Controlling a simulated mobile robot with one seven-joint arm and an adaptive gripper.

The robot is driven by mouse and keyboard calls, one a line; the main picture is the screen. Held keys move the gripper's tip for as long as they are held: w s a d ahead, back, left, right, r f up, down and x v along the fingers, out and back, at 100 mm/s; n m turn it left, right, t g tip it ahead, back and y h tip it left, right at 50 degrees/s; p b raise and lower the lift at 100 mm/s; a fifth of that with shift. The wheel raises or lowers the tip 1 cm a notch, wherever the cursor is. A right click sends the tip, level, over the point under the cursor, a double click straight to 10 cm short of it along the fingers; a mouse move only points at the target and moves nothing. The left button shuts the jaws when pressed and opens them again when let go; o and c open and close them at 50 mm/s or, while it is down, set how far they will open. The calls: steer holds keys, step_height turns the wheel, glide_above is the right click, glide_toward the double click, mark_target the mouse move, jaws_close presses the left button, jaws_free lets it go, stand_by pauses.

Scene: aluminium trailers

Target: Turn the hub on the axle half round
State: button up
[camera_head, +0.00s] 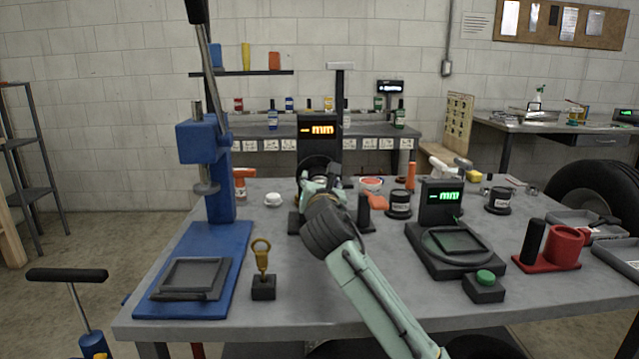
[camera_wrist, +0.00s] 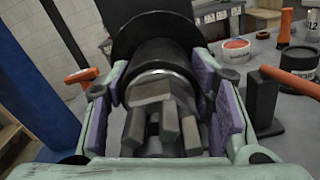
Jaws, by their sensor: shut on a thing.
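The hub (camera_wrist: 165,55) is a dark cylinder with a silvery ring in front of a wide black disc, in the upper middle of the wrist view. My gripper (camera_wrist: 162,88) has one purple-padded finger on each side of it and is shut on the hub. Grey blocky parts stand out toward the camera between the fingers. In the head view my gripper (camera_head: 318,185) reaches the black stand with the orange "mm" display (camera_head: 320,130) at mid-table. There my wrist hides most of the hub. The axle itself cannot be told apart.
A blue press (camera_head: 215,200) stands on the left of the grey table (camera_head: 330,290). A gauge with a green display (camera_head: 440,202) and a red holder (camera_head: 550,248) are on the right. Near my gripper stand a black post (camera_head: 364,210) and a labelled black pot (camera_head: 400,204).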

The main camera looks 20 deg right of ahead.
steer(key=shift+f, duration=0.1)
steer(key=o, duration=1.2)
steer(key=shift+c, duration=0.2)
steer(key=v, duration=1.2)
